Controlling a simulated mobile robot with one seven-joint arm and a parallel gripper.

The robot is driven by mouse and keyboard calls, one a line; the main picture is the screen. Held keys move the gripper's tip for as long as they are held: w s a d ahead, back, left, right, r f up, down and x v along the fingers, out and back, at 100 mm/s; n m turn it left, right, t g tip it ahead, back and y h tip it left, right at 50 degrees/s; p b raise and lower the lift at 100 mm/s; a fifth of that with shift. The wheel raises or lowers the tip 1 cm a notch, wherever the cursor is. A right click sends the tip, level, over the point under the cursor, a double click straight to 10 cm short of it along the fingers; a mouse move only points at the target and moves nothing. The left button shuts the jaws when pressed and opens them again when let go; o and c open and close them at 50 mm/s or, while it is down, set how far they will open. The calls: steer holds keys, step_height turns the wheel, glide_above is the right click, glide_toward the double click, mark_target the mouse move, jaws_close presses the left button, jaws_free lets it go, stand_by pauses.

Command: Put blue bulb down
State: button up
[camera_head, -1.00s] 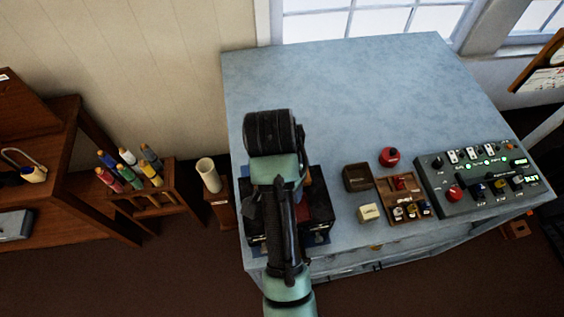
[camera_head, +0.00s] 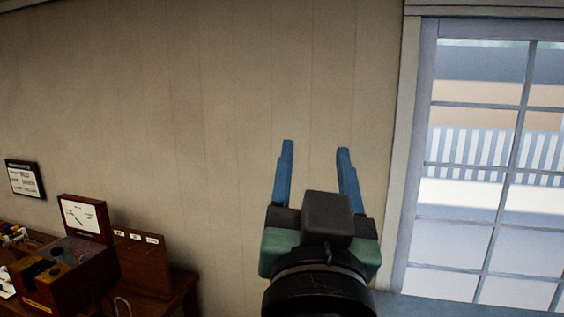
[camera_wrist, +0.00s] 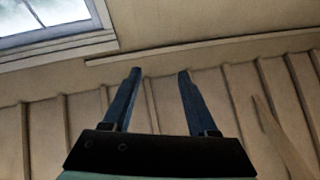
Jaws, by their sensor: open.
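My gripper (camera_head: 315,148) is raised in front of the plain wall in the head view. Its two blue fingers stand apart and point upward, with nothing between them. The wrist view also shows my gripper (camera_wrist: 160,72) open and empty, facing the wall and ceiling. I see no blue bulb in either current view.
A window (camera_head: 480,170) is to the right. At the lower left, a dark red box (camera_head: 65,275) with a dial panel (camera_head: 85,217) stands beside a wooden board (camera_head: 142,262). A framed sign (camera_head: 24,178) hangs on the wall. The space around my gripper is clear.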

steer(key=s+a+r+n+t+y, duration=0.2)
steer(key=s+r+t, duration=0.3)
steer(key=s+r, duration=0.4)
steer(key=shift+s+a+r+n, duration=0.25)
steer(key=shift+a+r+n, duration=0.15)
steer(key=shift+a+r, duration=0.3)
step_height(320, 180, down, 18)
steer(key=b, duration=1.7)
steer(key=shift+w+d+r, duration=0.1)
steer(key=shift+b, duration=0.3)
